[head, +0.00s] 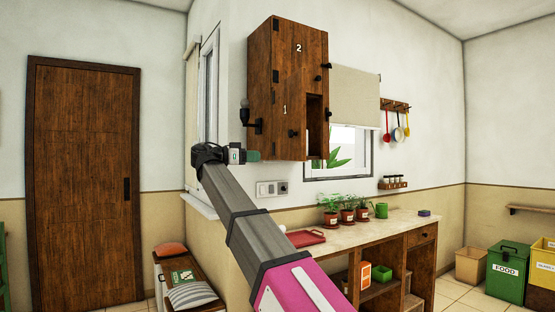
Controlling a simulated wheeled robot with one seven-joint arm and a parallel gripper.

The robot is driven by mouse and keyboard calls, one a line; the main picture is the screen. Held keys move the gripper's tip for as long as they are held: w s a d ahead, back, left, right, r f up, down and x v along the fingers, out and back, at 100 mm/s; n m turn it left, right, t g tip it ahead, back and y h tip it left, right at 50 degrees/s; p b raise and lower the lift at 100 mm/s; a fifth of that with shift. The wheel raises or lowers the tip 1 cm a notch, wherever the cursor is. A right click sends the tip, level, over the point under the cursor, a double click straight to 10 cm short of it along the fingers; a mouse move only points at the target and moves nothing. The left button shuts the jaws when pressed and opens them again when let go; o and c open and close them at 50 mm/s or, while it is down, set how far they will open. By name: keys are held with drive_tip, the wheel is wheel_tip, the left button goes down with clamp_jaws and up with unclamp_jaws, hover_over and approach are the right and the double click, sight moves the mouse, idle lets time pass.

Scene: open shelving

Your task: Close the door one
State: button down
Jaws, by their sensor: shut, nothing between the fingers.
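A brown wooden wall cabinet (260,80) hangs beside the window, with doors marked 1 and 2. Door one (284,112), the lower one, stands ajar, with a dark opening (314,115) along its right side. Its dark knob (293,133) is near its lower right. Door two (298,60) above it looks shut. My gripper (253,155) is shut and empty, at the cabinet's lower left and left of door one's knob. I cannot tell the depth gap between the gripper and the cabinet.
A counter (390,228) with potted plants (347,208) and a red tray (304,238) runs below the window. A black wall lamp (246,115) is close to the cabinet's left side, above my gripper. Bins (507,270) stand at the right. Open air lies before the cabinet.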

sight(296, 157)
drive_tip(key=x, duration=1.3)
drive_tip(key=shift+w+d, duration=0.15)
drive_tip(key=shift+d, duration=0.2)
drive_tip(key=shift+d, duration=0.1)
drive_tip(key=shift+w+d+f+n+t, duration=0.15)
drive_tip(key=shift+d+n+t, duration=0.2)
drive_tip(key=shift+d, duration=0.2)
drive_tip(key=w+d+n+t+y, duration=1)
drive_tip(key=w+d+y, duration=0.3)
drive_tip(key=w+d, duration=0.3)
drive_tip(key=w+a, duration=0.3)
drive_tip(key=w, duration=1.7)
drive_tip(key=shift+w+a, duration=0.2)
drive_tip(key=shift+w, duration=0.15)
